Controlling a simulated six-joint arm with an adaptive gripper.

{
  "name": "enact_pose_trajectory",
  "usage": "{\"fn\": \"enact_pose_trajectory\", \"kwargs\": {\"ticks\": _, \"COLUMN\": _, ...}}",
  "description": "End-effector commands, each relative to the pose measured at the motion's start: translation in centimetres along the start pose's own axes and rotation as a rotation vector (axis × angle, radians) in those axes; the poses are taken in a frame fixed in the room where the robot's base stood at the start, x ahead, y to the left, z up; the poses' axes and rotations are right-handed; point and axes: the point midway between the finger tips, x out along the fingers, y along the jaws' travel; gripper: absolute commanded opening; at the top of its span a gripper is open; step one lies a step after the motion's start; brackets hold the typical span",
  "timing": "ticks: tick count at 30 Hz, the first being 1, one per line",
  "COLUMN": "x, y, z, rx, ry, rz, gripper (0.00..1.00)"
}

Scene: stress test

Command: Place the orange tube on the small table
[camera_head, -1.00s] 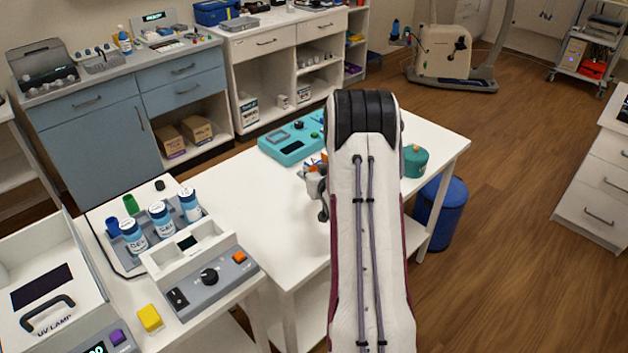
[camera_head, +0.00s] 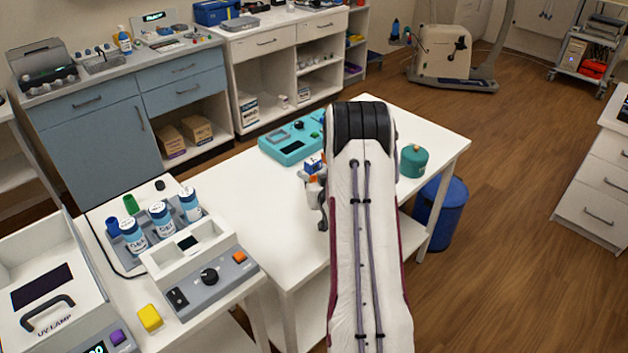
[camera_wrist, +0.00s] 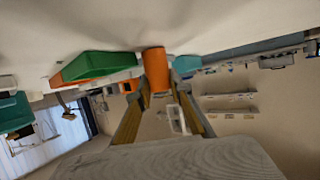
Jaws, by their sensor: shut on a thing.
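In the wrist view, my gripper (camera_wrist: 158,82) is shut on the orange tube (camera_wrist: 155,62), which sits between its two fingertips. The tube's far end appears close to a white surface, and I cannot tell whether it touches. In the head view, my arm stretches over the small white table (camera_head: 265,205) and hides most of my gripper.
On the table are a teal device (camera_head: 290,142), a small blue and white box (camera_head: 313,163) and a teal-green canister (camera_head: 413,161). A green object (camera_wrist: 100,65) shows beside the tube in the wrist view. The table's left and front parts are clear. A blue bin (camera_head: 440,212) stands at right.

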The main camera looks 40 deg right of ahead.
Motion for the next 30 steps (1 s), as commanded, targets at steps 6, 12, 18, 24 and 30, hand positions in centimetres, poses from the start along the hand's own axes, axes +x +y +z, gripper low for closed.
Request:
{"fn": "enact_pose_trajectory", "kwargs": {"ticks": 6, "x": 0.1, "y": 0.0, "z": 0.2, "rx": 0.000, "ry": 0.000, "rz": 0.000, "gripper": 0.05}}
{"fn": "enact_pose_trajectory", "kwargs": {"ticks": 12, "x": 0.1, "y": 0.0, "z": 0.2, "rx": 0.000, "ry": 0.000, "rz": 0.000, "gripper": 0.37}}
{"fn": "enact_pose_trajectory", "kwargs": {"ticks": 18, "x": 0.1, "y": 0.0, "z": 0.2, "rx": 0.000, "ry": 0.000, "rz": 0.000, "gripper": 0.37}}
{"fn": "enact_pose_trajectory", "kwargs": {"ticks": 24, "x": 0.0, "y": 0.0, "z": 0.0, "rx": 0.000, "ry": 0.000, "rz": 0.000, "gripper": 0.37}}
{"fn": "enact_pose_trajectory", "kwargs": {"ticks": 30, "x": -0.9, "y": 0.0, "z": 0.0, "rx": 0.000, "ry": 0.000, "rz": 0.000, "gripper": 0.37}}
